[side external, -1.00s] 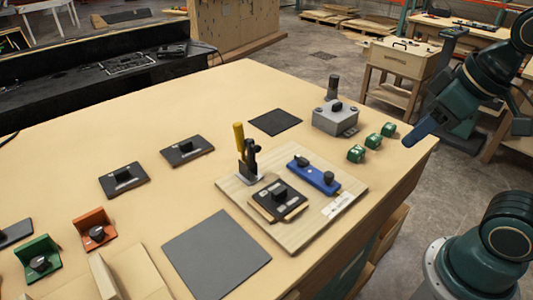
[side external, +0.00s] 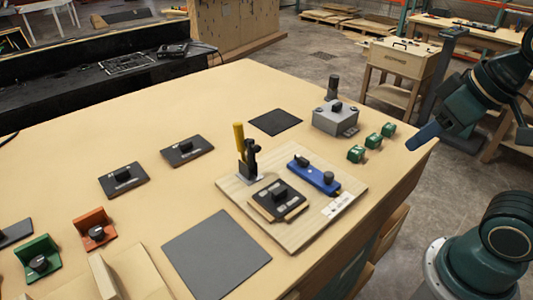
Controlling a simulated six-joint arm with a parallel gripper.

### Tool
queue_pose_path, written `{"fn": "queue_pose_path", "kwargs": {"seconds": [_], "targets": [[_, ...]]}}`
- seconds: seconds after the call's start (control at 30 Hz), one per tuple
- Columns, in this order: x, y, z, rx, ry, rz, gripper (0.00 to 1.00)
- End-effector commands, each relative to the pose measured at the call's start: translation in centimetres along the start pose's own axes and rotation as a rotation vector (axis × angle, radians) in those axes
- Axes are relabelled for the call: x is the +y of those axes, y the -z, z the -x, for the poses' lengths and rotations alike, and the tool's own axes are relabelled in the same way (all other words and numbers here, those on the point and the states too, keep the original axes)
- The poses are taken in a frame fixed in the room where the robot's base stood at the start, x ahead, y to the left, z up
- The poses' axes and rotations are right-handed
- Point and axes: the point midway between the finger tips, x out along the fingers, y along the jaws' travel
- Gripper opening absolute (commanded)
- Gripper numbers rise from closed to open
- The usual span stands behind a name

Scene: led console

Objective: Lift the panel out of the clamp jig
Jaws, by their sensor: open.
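The clamp jig is a pale wooden board (side external: 285,238) on the tan table, with a toggle clamp (side external: 250,166) at its back left. The clamp's yellow handle (side external: 239,137) stands upright. A dark panel (side external: 268,205) with a black knob lies in a wooden seat on the board, in front of the clamp. Whether the clamp touches the panel I cannot tell. A blue bar (side external: 318,178) with black knobs lies on the board to the right of the panel. My gripper (side external: 420,137) is at the right, beyond the table's right corner and well apart from the jig. It is open and empty.
Two dark panels (side external: 187,149) (side external: 123,179) lie to the left. A grey mat (side external: 215,255) lies bare in front. Orange (side external: 95,229) and green (side external: 39,261) brackets stand front left.

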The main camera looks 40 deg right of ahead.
Motion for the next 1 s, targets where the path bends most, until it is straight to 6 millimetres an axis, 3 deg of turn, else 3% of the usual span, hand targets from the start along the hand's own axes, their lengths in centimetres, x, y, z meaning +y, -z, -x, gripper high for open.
{"fn": "queue_pose_path", "kwargs": {"seconds": [0.67, 1.0], "targets": [[-0.1, 0.2, 0.0, -0.004, 0.002, 0.012, 0.40], [-1.5, 3.3, 0.0, -0.077, 0.039, 0.240, 0.40]]}}
